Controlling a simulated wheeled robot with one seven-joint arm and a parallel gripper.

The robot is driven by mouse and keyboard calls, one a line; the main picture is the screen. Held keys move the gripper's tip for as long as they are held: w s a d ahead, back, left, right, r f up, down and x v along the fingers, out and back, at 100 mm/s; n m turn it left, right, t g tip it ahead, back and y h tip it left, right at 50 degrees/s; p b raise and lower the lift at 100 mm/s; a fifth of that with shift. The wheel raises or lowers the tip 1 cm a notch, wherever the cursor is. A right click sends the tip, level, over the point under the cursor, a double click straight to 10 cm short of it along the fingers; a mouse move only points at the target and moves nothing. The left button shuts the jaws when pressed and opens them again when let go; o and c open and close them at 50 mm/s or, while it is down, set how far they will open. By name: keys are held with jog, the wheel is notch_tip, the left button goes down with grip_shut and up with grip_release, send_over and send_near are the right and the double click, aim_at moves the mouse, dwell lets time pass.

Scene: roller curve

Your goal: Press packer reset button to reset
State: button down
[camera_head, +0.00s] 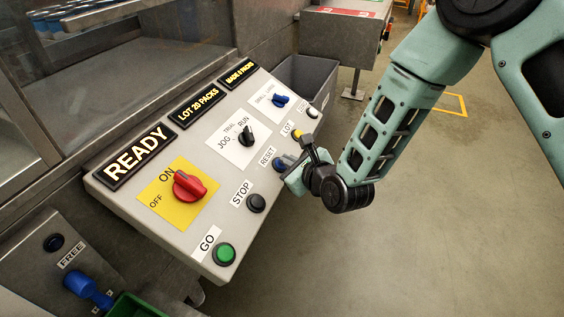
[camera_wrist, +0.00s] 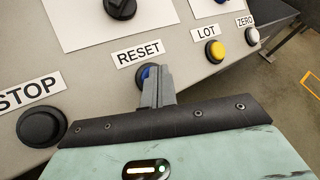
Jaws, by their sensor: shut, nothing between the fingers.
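The blue reset button (camera_wrist: 145,72) sits on the sloped grey control panel, just below its white RESET label (camera_wrist: 139,53). In the head view the RESET label (camera_head: 267,156) shows, with the blue button (camera_head: 278,167) partly visible beside my gripper. My gripper (camera_wrist: 158,72) is shut and empty, with its fingertips right over the reset button and hiding part of it. I cannot tell whether the tips touch the button. The display on the panel reads READY (camera_head: 136,155).
Close by are a black STOP button (camera_wrist: 41,127), a yellow LOT button (camera_wrist: 215,50) and a white ZERO button (camera_wrist: 252,36). The green GO button (camera_head: 224,254) and red ON/OFF switch (camera_head: 188,186) lie farther left. Floor right of the panel is clear.

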jog(key=shift+s+d+r+p, duration=0.15)
jog(key=shift+d+r+p, duration=0.2)
jog(key=shift+r, duration=0.25)
jog(key=r+p, duration=0.1)
jog(key=d+r, duration=0.1)
jog(key=r, duration=0.1)
jog(key=d+r+p, duration=0.1)
jog(key=shift+s+d+r+p, duration=0.15)
jog(key=shift+s+d+p, duration=0.05)
jog(key=shift+s+p, duration=0.2)
dwell(0.6)
jog(key=s+d+r+n+g+h, duration=0.2)
jog(key=s+d+r+n+g, duration=0.1)
jog(key=s+n, duration=0.6)
jog(key=s+d+r+n+g+h, duration=0.3)
jog(key=s+d+r+n+g, duration=0.1)
jog(key=s+n, duration=0.6)
jog(key=s+d+r+n+g+h, duration=0.2)
jog(key=s+d+r+n+g, duration=0.2)
jog(key=s+n, duration=0.6)
jog(key=d+r+n, duration=0.1)
jog(key=n, duration=0.2)
jog(key=shift+s+d+r, duration=0.15)
jog(key=shift+d, duration=0.05)
